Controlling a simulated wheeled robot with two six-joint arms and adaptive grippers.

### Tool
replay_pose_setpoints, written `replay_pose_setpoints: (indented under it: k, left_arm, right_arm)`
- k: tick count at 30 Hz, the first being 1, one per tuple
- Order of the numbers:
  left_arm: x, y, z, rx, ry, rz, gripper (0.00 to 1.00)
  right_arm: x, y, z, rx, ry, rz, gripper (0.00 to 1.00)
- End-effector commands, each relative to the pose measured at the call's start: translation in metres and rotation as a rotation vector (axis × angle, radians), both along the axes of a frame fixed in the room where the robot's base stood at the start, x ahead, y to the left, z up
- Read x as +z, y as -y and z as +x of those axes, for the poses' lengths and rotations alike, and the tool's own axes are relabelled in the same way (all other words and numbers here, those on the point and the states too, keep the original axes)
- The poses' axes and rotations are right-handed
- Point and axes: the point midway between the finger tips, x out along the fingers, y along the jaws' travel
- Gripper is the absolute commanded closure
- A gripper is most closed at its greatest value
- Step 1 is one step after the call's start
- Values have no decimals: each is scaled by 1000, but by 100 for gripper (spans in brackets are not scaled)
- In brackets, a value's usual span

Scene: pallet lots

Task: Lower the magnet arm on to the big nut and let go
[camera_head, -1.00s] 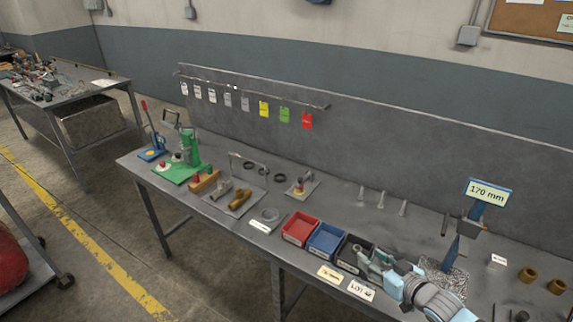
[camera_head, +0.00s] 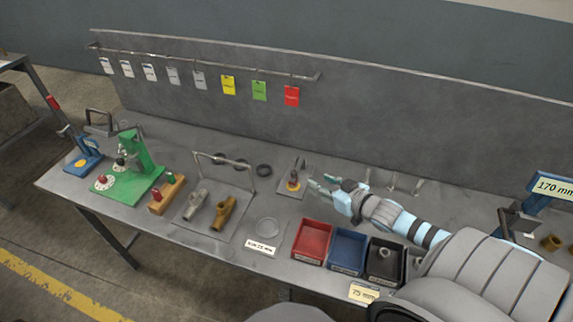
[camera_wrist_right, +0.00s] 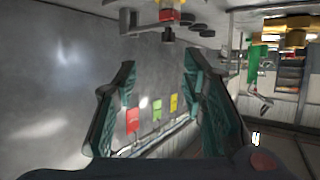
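A small grey plate carries a fixture (camera_head: 293,181) with a yellow and red part and a dark upright, at the back middle of the bench. I take this to be the magnet arm's stand; the big nut cannot be made out on it. In the right wrist view the fixture's red and pale part (camera_wrist_right: 168,14) shows at the top edge, beyond the fingers. My right gripper (camera_head: 318,190) is open and empty, just right of the fixture and apart from it; its spread fingers show in the right wrist view (camera_wrist_right: 160,68). My left gripper is not in view.
Red (camera_head: 312,241), blue (camera_head: 347,249) and black (camera_head: 386,262) bins stand at the front; a nut-like ring lies in the black one. A plate with two pipe fittings (camera_head: 214,212) and a green press (camera_head: 138,170) are to the left. A grey panel (camera_head: 400,130) rises behind.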

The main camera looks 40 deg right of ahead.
Motion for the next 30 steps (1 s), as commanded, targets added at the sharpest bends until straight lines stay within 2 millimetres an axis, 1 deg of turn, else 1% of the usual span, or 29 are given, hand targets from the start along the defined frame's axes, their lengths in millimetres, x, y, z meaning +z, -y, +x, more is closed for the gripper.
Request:
replay_pose_setpoints:
  k: [1,2,6,9,13,16,19,27,29,30]
  left_arm:
    - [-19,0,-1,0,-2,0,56]
    - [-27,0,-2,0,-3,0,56]
    - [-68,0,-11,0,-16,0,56]
    - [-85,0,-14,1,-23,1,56]
    - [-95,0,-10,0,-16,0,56]
    - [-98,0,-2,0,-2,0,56]
    - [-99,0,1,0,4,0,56]
    - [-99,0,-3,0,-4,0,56]
    - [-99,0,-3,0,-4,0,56]
    - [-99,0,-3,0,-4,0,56]
  right_arm:
    - [-12,-3,11,4,6,7,62]
    - [-16,-5,18,9,7,8,62]
    - [-36,-12,60,20,8,15,62]
    - [-45,-12,89,19,6,16,62]
    - [-52,-12,113,20,3,15,62]
    - [-54,-11,124,19,3,11,62]
    - [-55,-12,130,22,1,10,62]
    - [-54,-12,131,22,1,8,62]
    - [-54,-12,131,22,1,8,72]
    - [-54,-12,131,22,1,8,78]
